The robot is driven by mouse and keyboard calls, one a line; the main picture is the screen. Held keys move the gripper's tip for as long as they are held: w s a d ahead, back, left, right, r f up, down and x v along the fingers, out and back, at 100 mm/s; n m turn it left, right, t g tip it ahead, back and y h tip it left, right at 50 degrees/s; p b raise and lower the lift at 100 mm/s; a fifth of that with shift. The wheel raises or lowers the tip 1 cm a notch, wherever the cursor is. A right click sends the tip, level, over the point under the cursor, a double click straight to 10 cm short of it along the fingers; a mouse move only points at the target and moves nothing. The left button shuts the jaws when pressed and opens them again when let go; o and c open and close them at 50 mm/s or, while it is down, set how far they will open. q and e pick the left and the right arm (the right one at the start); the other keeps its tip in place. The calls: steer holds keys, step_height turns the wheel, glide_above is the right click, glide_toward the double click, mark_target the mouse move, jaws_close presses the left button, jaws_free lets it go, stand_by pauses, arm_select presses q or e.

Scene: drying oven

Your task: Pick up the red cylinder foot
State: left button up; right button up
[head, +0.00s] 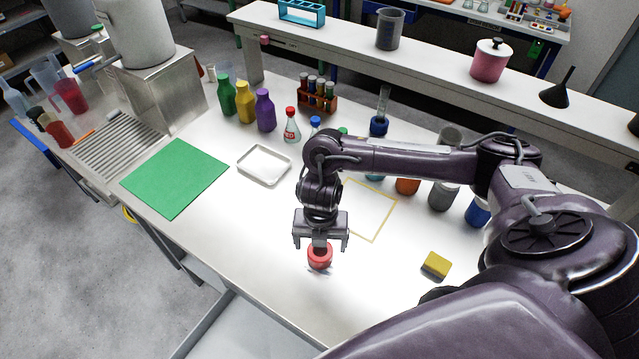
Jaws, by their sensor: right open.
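The red cylinder foot (319,258) sits on the white table near its front edge, with a short dark part rising from its top. My right gripper (320,246) points down directly over it. Its two fingers are spread, one to the left and one to the right of the dark part. I cannot tell whether they touch it. The gripper body hides whatever lies above the foot. My left gripper is not in the view.
A yellow sponge (436,265) lies to the right. A yellow-outlined area (374,222) lies behind the gripper. A white tray (264,166) and a green mat (175,178) are to the left. Bottles, including a purple one (265,111), stand farther back. The table's front left is clear.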

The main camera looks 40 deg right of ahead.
mark_target(320, 253)
steer(key=shift+s+a+f, duration=0.1)
steer(key=shift+s+f, duration=0.1)
steer(key=shift+f, duration=0.7)
steer(key=f, duration=0.2)
steer(key=w+f, duration=0.1)
steer(key=f, duration=0.1)
steer(key=shift+d+f+p, duration=0.2)
steer(key=shift+p, duration=0.2)
steer(key=shift+s, duration=0.1)
steer(key=c, duration=1)
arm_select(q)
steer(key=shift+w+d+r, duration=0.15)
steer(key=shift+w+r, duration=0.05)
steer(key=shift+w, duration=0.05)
arm_select(e)
steer(key=shift+r, duration=0.1)
